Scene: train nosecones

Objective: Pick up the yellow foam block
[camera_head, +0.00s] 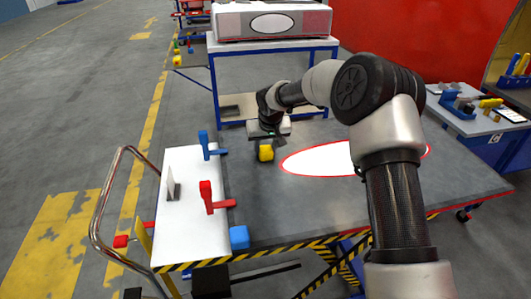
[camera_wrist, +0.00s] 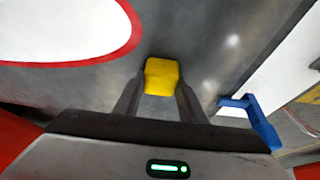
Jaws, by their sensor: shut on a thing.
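The yellow foam block (camera_head: 265,153) is at the far left part of the grey table, under my gripper (camera_head: 268,142) in the head view. In the wrist view the yellow block (camera_wrist: 162,77) sits between the tips of my gripper's two fingers (camera_wrist: 160,88), which are shut on it. I cannot tell whether the block still touches the table. The lower ends of the fingers are partly hidden in the head view.
The grey table (camera_head: 290,205) has a white oval with a red rim (camera_head: 320,158) right of the block. A white board (camera_head: 190,235) at left holds a blue clamp (camera_head: 207,145) and a red clamp (camera_head: 208,196). A blue block (camera_head: 239,237) lies near the front edge.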

